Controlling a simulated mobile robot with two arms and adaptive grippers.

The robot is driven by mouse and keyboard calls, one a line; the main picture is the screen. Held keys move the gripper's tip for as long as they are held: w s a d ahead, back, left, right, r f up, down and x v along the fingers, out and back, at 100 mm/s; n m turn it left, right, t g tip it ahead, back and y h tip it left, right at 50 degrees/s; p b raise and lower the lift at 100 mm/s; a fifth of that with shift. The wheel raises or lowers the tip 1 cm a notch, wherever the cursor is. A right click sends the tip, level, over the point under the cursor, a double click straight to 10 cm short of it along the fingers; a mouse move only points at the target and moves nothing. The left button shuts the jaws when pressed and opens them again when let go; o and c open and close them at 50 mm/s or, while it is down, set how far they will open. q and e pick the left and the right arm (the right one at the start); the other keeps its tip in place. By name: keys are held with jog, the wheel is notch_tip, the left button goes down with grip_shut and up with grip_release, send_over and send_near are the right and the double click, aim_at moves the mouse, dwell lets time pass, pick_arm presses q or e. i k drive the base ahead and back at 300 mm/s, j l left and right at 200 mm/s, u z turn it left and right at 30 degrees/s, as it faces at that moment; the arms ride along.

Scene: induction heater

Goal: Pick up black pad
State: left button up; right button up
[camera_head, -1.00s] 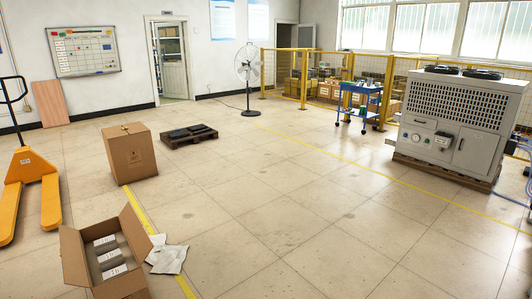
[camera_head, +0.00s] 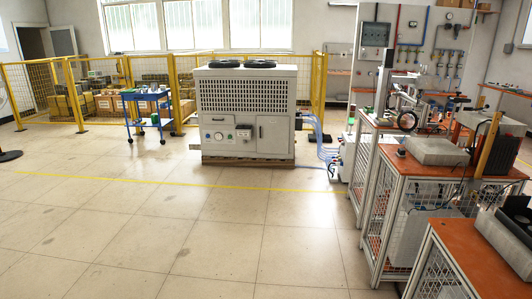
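I cannot make out a black pad for certain in the head view. Dark items stand on the orange-topped workbench (camera_head: 408,160) at the right, but they are too small to tell apart. Neither of my grippers is in view.
A large grey chiller unit (camera_head: 246,115) stands on a pallet ahead, with blue hoses at its right. A blue cart (camera_head: 148,108) stands by the yellow fence (camera_head: 75,96). A nearer bench (camera_head: 468,255) fills the lower right corner. The floor at left and centre is clear.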

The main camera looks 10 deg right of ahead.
aim_at(401, 152)
jog(key=i+l+z, duration=0.2)
jog(key=i+z, duration=0.15)
jog(key=i, duration=0.4)
jog(key=i+z, duration=0.3)
jog(key=i, duration=0.5)
jog(key=i+j+z, duration=0.15)
jog(key=i+z, duration=0.2)
jog(key=i, duration=0.4)
